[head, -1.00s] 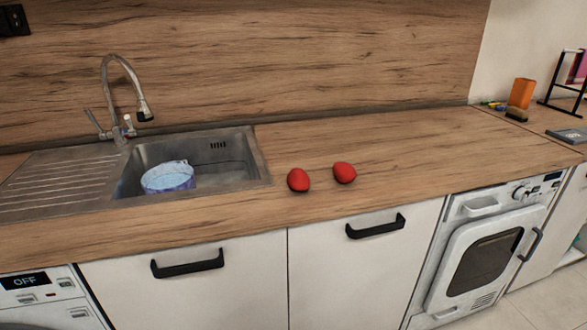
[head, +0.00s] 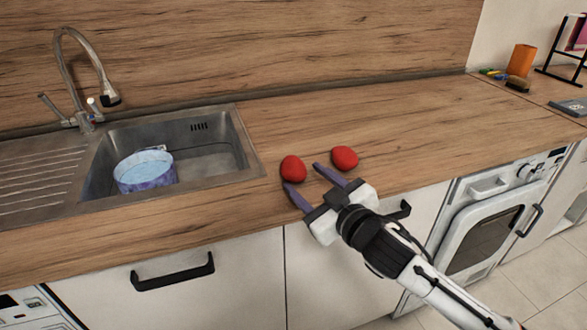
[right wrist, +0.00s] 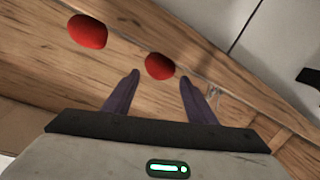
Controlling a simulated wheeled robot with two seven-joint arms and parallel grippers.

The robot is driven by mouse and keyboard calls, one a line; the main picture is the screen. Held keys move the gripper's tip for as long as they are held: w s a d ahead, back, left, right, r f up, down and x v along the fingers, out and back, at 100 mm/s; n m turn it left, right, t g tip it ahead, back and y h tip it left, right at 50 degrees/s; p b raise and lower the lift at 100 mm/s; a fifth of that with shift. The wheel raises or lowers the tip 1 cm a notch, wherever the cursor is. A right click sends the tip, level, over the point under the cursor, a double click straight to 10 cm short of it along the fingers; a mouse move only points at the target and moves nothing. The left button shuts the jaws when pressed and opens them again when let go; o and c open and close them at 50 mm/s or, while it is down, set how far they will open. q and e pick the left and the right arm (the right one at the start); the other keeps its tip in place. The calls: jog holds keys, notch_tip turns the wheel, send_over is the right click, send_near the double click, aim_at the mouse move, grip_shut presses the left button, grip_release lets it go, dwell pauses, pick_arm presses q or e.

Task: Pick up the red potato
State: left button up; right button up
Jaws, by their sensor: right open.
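Two red potatoes lie on the wooden countertop, right of the sink. The left potato (head: 293,169) is the nearer one to the sink, and the right potato (head: 344,159) lies a little apart from it. My right gripper (head: 303,178) is open and empty at the counter's front part, its fingers pointing toward the left potato. In the right wrist view, one potato (right wrist: 159,66) shows just beyond and between the open fingertips (right wrist: 162,82). The other potato (right wrist: 87,31) is farther to the upper left. My left gripper is not in view.
A metal sink (head: 225,160) holds a blue-and-white pot (head: 146,171), with a tap (head: 85,75) behind it. The countertop (head: 420,125) is clear to the right of the potatoes. An orange cup (head: 521,60) and a black rack stand at the far right.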

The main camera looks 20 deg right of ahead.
jog(key=x, duration=0.5)
jog(key=shift+f, duration=0.1)
jog(key=c, duration=0.9)
notch_tip(320, 180, up, 10)
jog(key=shift+f+p, duration=0.1)
jog(key=shift+p, duration=0.65)
jog(key=shift+s, duration=0.15)
jog(key=shift+m, duration=0.3)
jog(key=s+f, duration=0.2)
jog(key=s, duration=0.1)
jog(key=s+a+f, duration=0.1)
jog(key=s, duration=0.2)
jog(key=s+f, duration=0.2)
jog(key=s, duration=0.2)
jog(key=shift+a+f, duration=0.3)
jog(key=shift+a, duration=0.05)
jog(key=shift+c, duration=0.2)
jog(key=s+d+m+h, duration=0.1)
jog(key=s+d+h, duration=0.2)
jog(key=s, duration=0.6)
notch_tip(320, 180, up, 6)
jog(key=n+y, duration=0.2)
jog(key=y, duration=0.1)
send_over(299, 174)
jog(key=shift+w, duration=0.45)
